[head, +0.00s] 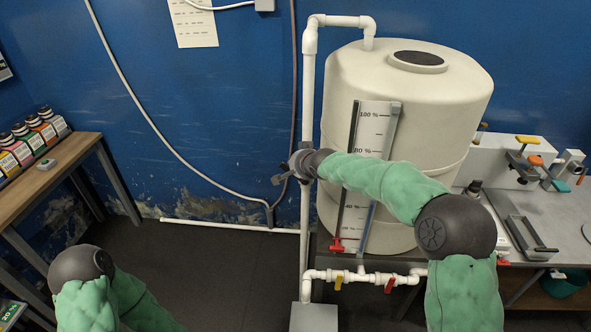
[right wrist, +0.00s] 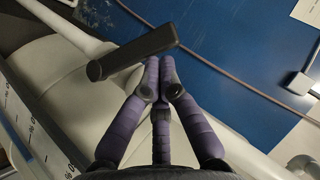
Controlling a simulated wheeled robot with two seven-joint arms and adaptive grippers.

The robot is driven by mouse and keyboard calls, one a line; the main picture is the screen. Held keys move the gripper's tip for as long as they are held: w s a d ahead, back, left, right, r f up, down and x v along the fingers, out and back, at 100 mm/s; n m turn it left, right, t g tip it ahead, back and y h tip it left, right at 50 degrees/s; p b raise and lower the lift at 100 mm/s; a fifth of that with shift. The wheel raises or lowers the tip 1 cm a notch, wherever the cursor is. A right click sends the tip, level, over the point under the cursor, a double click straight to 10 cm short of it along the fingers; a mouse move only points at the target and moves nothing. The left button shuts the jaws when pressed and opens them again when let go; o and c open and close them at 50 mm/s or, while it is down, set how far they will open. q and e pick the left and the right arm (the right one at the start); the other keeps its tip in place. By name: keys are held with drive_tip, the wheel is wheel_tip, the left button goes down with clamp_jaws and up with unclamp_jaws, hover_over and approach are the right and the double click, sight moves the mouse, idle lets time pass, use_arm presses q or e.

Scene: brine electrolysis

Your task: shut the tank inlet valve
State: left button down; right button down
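The white inlet pipe (head: 308,95) rises left of the cream tank (head: 445,90) and bends into its top. My right gripper (head: 292,168) is beside this pipe at mid height; arm and wrist partly cover the spot. In the right wrist view a dark grey lever handle (right wrist: 130,55) lies across, close to the fingertips of my right gripper (right wrist: 160,64). The purple fingers are drawn together with nothing visible between them; whether they touch the lever I cannot tell. The lever's valve body is not clear. My left gripper is out of the head view; only its arm shows at lower left.
Low pipework carries a yellow-handled valve (head: 338,283) and a red-handled valve (head: 390,284). A level gauge (head: 373,135) stands on the tank front. A wooden bench with bottles (head: 45,175) is at left, a grey bench (head: 545,215) at right.

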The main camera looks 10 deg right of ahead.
sight(285, 169)
drive_tip(key=shift+w+a+f+n+g+h+b, duration=0.25)
drive_tip(key=shift+a+f+h+b, duration=0.2)
drive_tip(key=shift+b, duration=1.05)
drive_tip(key=shift+a+f+n+g+h+b, duration=0.15)
drive_tip(key=shift+a+f+n+h+b, duration=0.3)
drive_tip(key=shift+b, duration=1.05)
drive_tip(key=shift+w+a+f+h+b, duration=0.15)
drive_tip(key=shift+a+h+b, duration=0.25)
drive_tip(key=shift+b, duration=0.3)
drive_tip(key=shift+w+a+f+n+g+h+b, duration=0.15)
drive_tip(key=shift+a+f+n+g+h+b, duration=0.45)
drive_tip(key=shift+f+h+b, duration=0.35)
drive_tip(key=shift+a, duration=0.1)
drive_tip(key=shift+r, duration=0.2)
